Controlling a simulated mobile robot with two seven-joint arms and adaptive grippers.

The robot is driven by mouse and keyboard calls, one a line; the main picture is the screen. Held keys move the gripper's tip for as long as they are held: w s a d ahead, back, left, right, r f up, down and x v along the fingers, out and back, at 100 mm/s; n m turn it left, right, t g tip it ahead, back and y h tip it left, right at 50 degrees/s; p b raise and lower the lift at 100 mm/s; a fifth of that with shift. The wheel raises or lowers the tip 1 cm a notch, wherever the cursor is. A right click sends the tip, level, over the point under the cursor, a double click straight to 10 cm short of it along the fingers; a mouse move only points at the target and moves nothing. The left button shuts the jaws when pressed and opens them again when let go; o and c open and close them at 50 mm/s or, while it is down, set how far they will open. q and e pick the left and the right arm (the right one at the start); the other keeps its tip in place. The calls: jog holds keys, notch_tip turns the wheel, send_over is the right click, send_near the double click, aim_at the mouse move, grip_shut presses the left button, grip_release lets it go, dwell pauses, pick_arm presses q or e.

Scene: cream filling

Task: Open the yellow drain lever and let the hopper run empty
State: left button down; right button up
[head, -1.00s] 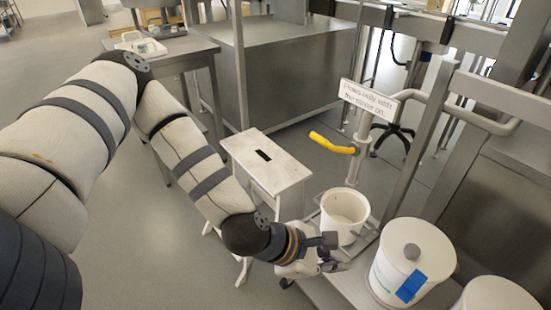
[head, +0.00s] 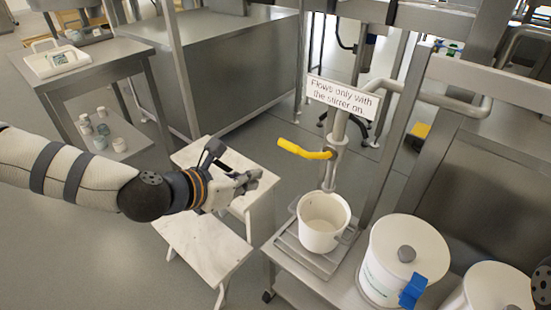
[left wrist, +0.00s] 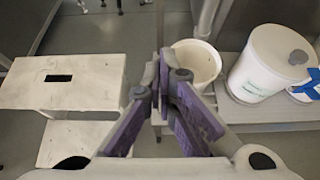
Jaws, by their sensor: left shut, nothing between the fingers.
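The yellow drain lever (head: 305,150) sticks out to the left from the steel outlet pipe (head: 336,160). A white bucket (head: 323,222) stands under the pipe on a steel platform; its inside looks empty. My left gripper (head: 250,181) is shut and empty, left of the bucket and below the lever, apart from both. In the left wrist view its purple-padded fingers (left wrist: 165,72) meet, with the bucket (left wrist: 196,66) just behind them to the right. The lever does not show there. I cannot make out the hopper itself. My right gripper is out of view.
A sign (head: 342,95) on the pipe reads "Flows only with the stirrer on." A white step stool (head: 195,245) stands below my left arm. Lidded white tubs (head: 405,258), one with a blue tag, stand right of the bucket. A side table (head: 95,60) holds a scale.

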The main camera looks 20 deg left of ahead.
pick_arm(q)
jog(key=b+x, duration=0.2)
jog(key=x, duration=0.8)
jog(key=r, duration=0.1)
jog(key=r+p, duration=0.2)
jog(key=r, duration=0.1)
jog(key=shift+w, duration=0.3)
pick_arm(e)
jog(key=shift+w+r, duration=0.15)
pick_arm(q)
jog(key=shift+r+m+y+p, duration=0.3)
jog(key=shift+r, duration=0.1)
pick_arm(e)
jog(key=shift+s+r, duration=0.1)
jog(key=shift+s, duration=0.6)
